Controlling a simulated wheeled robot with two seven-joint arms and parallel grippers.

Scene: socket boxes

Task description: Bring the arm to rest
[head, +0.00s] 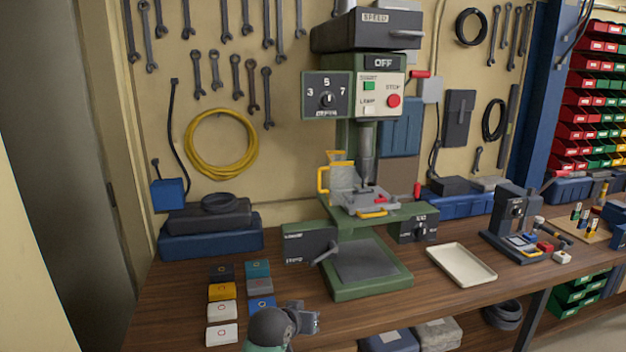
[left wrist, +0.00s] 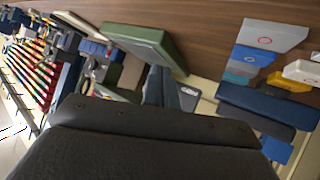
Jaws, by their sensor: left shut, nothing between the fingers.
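My left gripper (head: 303,316) is at the bottom middle of the head view, in front of the wooden bench near its front edge. It is shut and empty. In the left wrist view its fingers (left wrist: 168,92) show together beyond the dark gripper body. My right gripper is in neither view. Several small socket boxes stand in two columns at the left of the bench, among them a yellow box (head: 222,291), a teal box (head: 257,268), a blue box (head: 261,305) and a white box (head: 221,333). The blue box is close to the left of my gripper in the picture.
A green drill press (head: 368,262) stands mid-bench behind my gripper. A cream tray (head: 461,264) lies to its right, with a small dark machine (head: 512,222) beyond. Dark blue cases (head: 210,240) lie at the back left. Bare wood lies between the boxes and the press.

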